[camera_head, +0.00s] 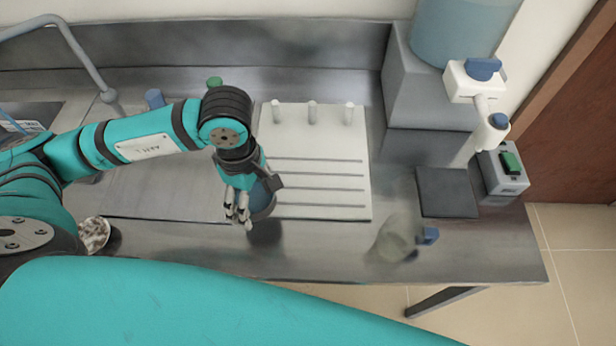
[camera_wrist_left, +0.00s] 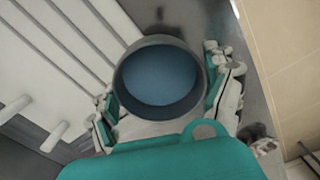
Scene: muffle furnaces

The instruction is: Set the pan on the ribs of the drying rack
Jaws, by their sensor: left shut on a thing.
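The pan (camera_head: 263,200) is a small round dark-grey vessel, blue inside. It also shows in the left wrist view (camera_wrist_left: 160,78), where I look down into it. My left gripper (camera_head: 250,198) is shut on the pan, with a finger on each side of it in the left wrist view (camera_wrist_left: 165,88). The drying rack (camera_head: 318,140) is a white board with grey ribs across its front part and three pegs at the back. The pan is at the rack's front left edge in the picture; its height above it is hard to tell. My right gripper is out of view.
A clear flask with a blue cap (camera_head: 395,238) stands right of the rack near the counter's front edge. A dark pad (camera_head: 447,192) and a grey box with a green switch (camera_head: 505,170) are farther right. A grey block (camera_head: 425,95) stands behind. A tap (camera_head: 75,45) is at left.

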